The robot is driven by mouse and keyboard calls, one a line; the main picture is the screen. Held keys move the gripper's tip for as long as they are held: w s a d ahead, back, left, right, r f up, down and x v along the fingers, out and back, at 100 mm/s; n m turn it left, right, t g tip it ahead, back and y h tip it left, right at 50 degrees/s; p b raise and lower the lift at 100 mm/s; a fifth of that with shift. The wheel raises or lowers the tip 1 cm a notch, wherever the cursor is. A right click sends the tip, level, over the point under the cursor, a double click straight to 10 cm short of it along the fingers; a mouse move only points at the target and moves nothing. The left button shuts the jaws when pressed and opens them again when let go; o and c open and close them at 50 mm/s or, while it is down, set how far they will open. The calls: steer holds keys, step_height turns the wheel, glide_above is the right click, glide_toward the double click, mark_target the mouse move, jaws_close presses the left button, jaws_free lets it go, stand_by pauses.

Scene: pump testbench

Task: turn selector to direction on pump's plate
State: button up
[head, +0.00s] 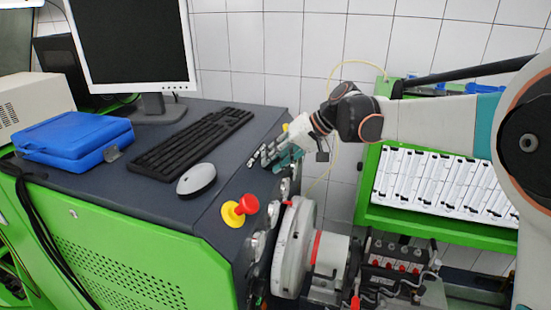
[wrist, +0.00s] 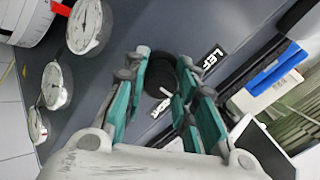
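The selector, a round black knob (wrist: 161,76), is on the dark panel in the wrist view. A black plate with white letters reading "LEF…" (wrist: 211,60) lies to its right. Another small plate (wrist: 160,106) sits below the knob, its text partly hidden. My gripper (wrist: 163,70) has its teal-padded fingers spread, with the knob between the fingertips. I cannot tell whether either finger touches it. In the head view my gripper (head: 276,157) is low over the panel's right edge, and the knob is hidden there.
Round gauges (wrist: 84,26) line the panel edge. A red emergency button (head: 249,204) on a yellow base, a mouse (head: 196,179), keyboard (head: 193,139) and blue case (head: 73,138) are on the bench. The large grey pump wheel (head: 295,248) is below the gripper.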

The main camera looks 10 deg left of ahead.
steer(key=shift+n, duration=0.3)
steer(key=n+b, duration=0.2)
steer(key=n, duration=0.1)
steer(key=shift+n, duration=0.4)
steer(key=shift+n+b, duration=0.5)
steer(key=shift+n, duration=1.7)
steer(key=o, duration=1.1)
